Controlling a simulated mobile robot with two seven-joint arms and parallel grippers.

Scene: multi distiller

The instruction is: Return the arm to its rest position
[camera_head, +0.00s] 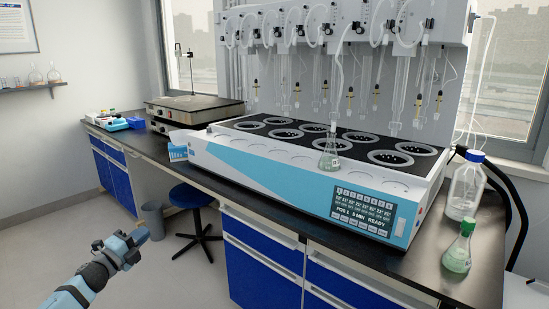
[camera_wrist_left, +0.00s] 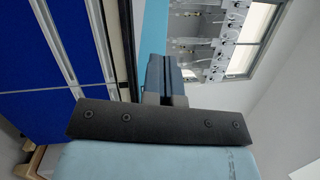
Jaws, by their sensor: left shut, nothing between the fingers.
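My left arm comes in from the lower left of the head view. Its gripper (camera_head: 138,237) is shut and empty, held in free air over the floor in front of the bench. In the left wrist view the closed fingers (camera_wrist_left: 166,80) show close together with nothing between them. The multi distiller (camera_head: 300,170) stands on the dark bench, well to the right of the gripper and apart from it. A flask with pale green liquid (camera_head: 328,156) stands on the distiller's front. My right gripper is not in view.
A green-capped flask (camera_head: 458,252) and a clear bottle with a blue cap (camera_head: 465,190) stand at the bench's right end. A blue stool (camera_head: 190,197) and a grey bin (camera_head: 153,218) are on the floor beyond the gripper. Blue drawers (camera_head: 262,262) lie to its right. The floor at left is clear.

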